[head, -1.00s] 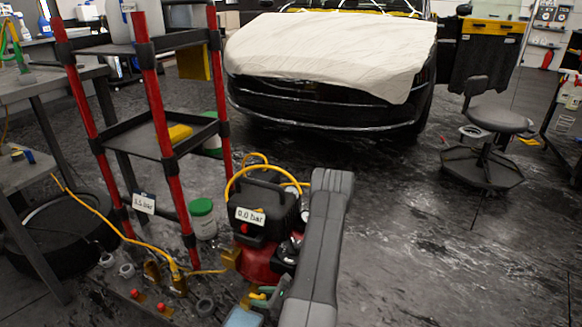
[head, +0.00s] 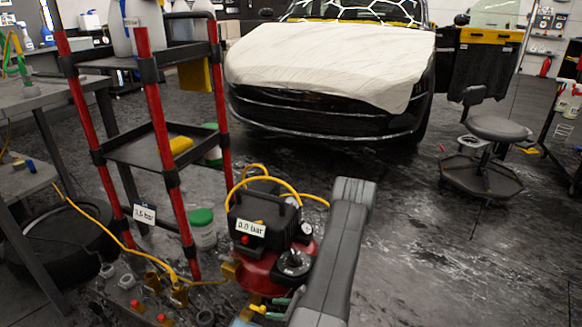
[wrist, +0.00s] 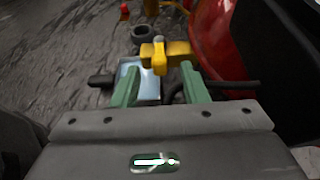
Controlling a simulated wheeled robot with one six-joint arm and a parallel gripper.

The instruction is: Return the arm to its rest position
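My arm (head: 340,245) reaches down from the middle of the head view toward the floor. My gripper (head: 275,308) is low beside the red and black compressor (head: 262,222), partly cut off by the lower edge. In the wrist view my gripper (wrist: 158,75) has its two green fingers apart, with nothing seen clamped between them. A yellow valve fitting (wrist: 165,52) lies just beyond the fingertips. A pale blue block (wrist: 140,82) shows behind the left finger. Whether the fingers touch either one is hard to tell. The compressor's tag (head: 250,226) reads 0.0 bar.
A red-post shelf (head: 170,150) stands left of the compressor, with a green-lidded jar (head: 202,229) between them. A yellow hose (head: 95,210) crosses the floor. A car (head: 330,110) under a pale cover stands behind. A stool (head: 487,165) is at right. The right foreground floor is clear.

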